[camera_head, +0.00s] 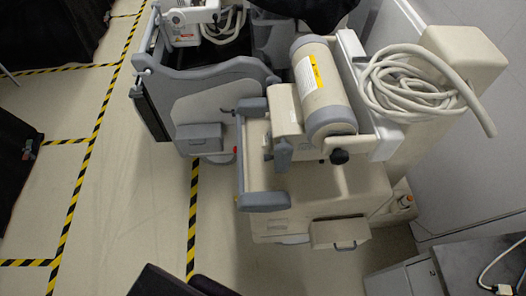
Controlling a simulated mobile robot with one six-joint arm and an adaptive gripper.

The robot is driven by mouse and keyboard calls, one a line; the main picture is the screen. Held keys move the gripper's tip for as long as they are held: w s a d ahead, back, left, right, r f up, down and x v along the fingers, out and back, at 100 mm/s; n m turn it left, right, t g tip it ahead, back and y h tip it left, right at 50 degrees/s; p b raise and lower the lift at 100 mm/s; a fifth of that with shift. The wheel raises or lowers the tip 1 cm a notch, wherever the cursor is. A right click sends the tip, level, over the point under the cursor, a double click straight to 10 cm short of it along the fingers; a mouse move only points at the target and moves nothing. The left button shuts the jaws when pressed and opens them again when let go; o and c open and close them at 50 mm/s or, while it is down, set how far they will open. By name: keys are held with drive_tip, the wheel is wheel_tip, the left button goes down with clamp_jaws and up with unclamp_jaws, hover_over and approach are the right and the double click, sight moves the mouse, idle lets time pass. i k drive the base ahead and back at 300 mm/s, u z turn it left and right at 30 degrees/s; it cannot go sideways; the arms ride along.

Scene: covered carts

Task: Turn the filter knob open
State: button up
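A small black knob (339,156) sits at the lower end of a beige cylinder (319,82) with a yellow label and grey end bands. The cylinder lies tilted on top of a beige wheeled machine (340,192). The knob's turned position is too small to read, and no marking shows which knob is the filter knob. My gripper is not in view, and nothing touches the black knob.
A coiled pale hose (408,84) hangs beside the cylinder. Grey handles (264,201) stick out at the machine's left. Another grey-white cart (200,90) stands behind. Dark shapes (160,284) cross the bottom edge. Taped floor (120,190) at the left is clear.

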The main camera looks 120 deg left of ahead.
sight(267, 157)
drive_tip(key=z, duration=0.05)
drive_tip(key=k, duration=0.15)
drive_tip(key=u, duration=3)
drive_tip(key=k, duration=0.15)
drive_tip(key=u, duration=1.55)
